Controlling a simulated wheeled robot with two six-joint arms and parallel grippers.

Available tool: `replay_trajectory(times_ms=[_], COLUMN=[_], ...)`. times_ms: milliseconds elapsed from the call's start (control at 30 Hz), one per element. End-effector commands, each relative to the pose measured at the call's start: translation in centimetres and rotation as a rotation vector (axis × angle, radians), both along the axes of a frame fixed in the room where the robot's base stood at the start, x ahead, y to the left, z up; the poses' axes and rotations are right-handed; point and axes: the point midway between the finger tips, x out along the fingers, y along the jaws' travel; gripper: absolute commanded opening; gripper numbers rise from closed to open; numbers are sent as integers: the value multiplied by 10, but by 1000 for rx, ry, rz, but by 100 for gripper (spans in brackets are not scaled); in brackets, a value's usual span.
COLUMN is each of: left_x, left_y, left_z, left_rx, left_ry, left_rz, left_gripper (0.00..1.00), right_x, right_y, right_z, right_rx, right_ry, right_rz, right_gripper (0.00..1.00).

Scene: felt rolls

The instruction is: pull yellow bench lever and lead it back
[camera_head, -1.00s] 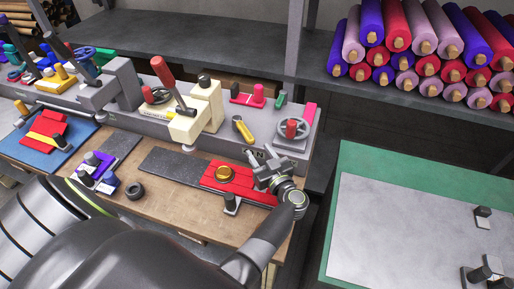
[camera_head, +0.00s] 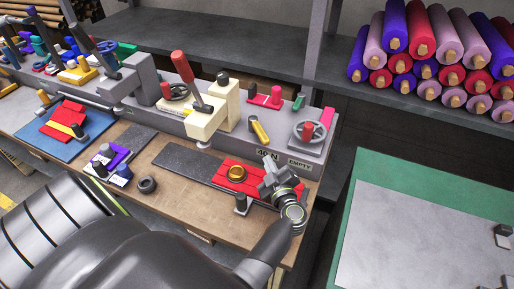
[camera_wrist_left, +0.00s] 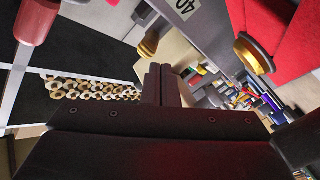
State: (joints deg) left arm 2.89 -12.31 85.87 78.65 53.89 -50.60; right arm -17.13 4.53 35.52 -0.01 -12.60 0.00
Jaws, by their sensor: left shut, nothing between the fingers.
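The yellow lever (camera_head: 259,130) leans on the grey bench fixture, left of the handwheel. A yellow handle (camera_wrist_left: 148,45), likely the same lever, shows beyond my fingers in the left wrist view. My left gripper (camera_head: 267,166) is shut and empty, in front of the fixture near the right end of the red felt strips (camera_head: 232,186). It is apart from the lever. Its closed fingers (camera_wrist_left: 160,85) are at the middle of the left wrist view. My right gripper is not in view.
A handwheel with a red knob (camera_head: 308,131) stands right of the lever. A red-handled lever (camera_head: 183,67) rises from the cream press to the left. A gold knob (camera_head: 237,173) sits on the red felt. Felt rolls (camera_head: 424,50) fill the back shelf.

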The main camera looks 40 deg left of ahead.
Motion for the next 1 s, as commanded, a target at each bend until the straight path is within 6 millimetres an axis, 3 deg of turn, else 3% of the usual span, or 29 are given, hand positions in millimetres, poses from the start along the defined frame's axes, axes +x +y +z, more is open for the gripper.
replay_trajectory(times_ms=[300,533,733,1000], left_x=[-26,-33,-21,12], left_y=[10,11,22,55], left_z=[-1,5,8,9], left_rx=[-432,-568,-575,-573], left_ry=[-522,-675,-683,-681], left_rz=[-90,-121,-127,-124], left_gripper=[0,0,0,0], right_x=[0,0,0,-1], right_y=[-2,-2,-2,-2], right_z=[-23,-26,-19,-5], right_rx=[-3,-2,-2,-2], right_ry=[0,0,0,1], right_rz=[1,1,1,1], right_gripper=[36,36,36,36])
